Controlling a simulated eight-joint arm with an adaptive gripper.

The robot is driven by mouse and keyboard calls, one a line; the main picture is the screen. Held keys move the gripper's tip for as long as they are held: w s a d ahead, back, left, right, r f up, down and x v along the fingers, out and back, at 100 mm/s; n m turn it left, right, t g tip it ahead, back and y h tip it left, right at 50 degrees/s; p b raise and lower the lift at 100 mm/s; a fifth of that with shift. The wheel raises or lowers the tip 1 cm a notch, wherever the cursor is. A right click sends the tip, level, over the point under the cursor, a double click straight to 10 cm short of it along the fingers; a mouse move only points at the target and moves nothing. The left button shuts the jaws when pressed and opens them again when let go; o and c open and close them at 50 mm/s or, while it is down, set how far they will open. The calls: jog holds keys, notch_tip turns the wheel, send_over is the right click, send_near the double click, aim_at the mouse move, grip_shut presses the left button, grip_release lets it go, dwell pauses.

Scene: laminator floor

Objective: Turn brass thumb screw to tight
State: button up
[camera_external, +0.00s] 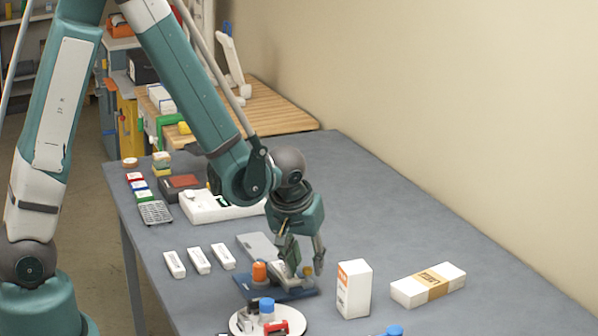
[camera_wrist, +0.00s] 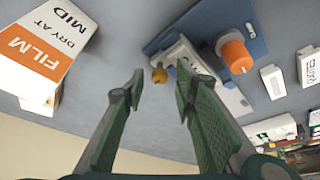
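The brass thumb screw (camera_wrist: 159,75) is a small round gold knob at the end of a pale block (camera_wrist: 184,54) on a blue base plate (camera_wrist: 165,38). In the external view the screw (camera_external: 308,271) is a small spot beside my fingers. My gripper (camera_wrist: 158,79) is open, one finger on each side of the screw in the wrist view, with gaps showing. In the external view my gripper (camera_external: 304,269) points down over the right part of the blue plate (camera_external: 285,293). A larger orange knob (camera_wrist: 236,53) stands on the same plate.
A white and orange film box (camera_external: 354,289) stands close right of my gripper. Beyond it lies a banded white pack (camera_external: 427,285). A round white tray (camera_external: 240,321) with small items is in front. Several small white boxes (camera_external: 199,261) lie left. The table's back right is clear.

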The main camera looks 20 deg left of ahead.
grip_shut()
jog(key=shift+m+b, duration=0.3)
jog(key=shift+m, duration=0.1)
jog(key=m, duration=0.1)
jog(key=m+h+b, duration=0.1)
jog(key=m, duration=0.1)
jog(key=shift+a+m+h+b, duration=0.25)
jog(key=shift+m+h+b, duration=0.15)
jog(key=m, duration=0.1)
jog(key=m+g+h+b, duration=0.1)
jog(key=m, duration=0.1)
jog(key=shift+w+a+m, duration=0.15)
jog(key=shift+m, duration=0.15)
jog(key=m+b, duration=0.1)
jog(key=m, duration=0.1)
jog(key=m+g+h, duration=0.1)
jog(key=m, duration=0.1)
jog(key=shift+w+a+m+b, duration=0.1)
jog(key=shift+w+m+b, duration=0.05)
jog(key=shift+m+b, duration=0.2)
jog(key=shift+w+m+g+h+b, duration=0.15)
jog(key=shift+m+g+h+b, duration=0.3)
jog(key=shift+m+g, duration=0.9)
jog(key=shift+m+t, duration=0.45)
jog(key=shift+m, duration=0.05)
